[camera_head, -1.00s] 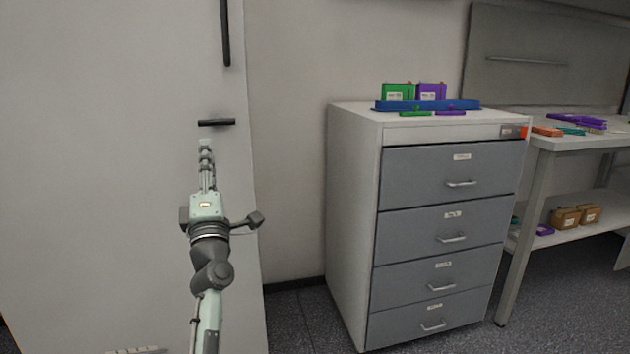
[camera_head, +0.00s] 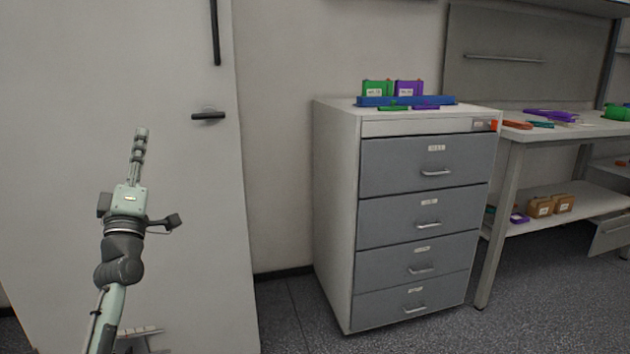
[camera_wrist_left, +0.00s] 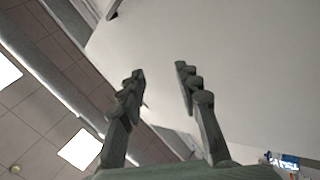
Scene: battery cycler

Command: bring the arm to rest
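My left gripper (camera_head: 139,146) is raised at the left of the head view, in front of the pale door, with its fingers pointing up. It holds nothing. In the left wrist view its two fingers (camera_wrist_left: 160,75) stand apart with a clear gap between them. That view faces the ceiling and a pale wall or panel. My right gripper is in neither view.
A drawer cabinet (camera_head: 333,210) stands right of the door (camera_head: 60,90). On its top are a blue tray (camera_head: 440,100), a green battery box (camera_head: 376,91) and a purple one (camera_head: 408,91). A workbench (camera_head: 520,134) stands further right. Open floor (camera_head: 520,315) lies in front.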

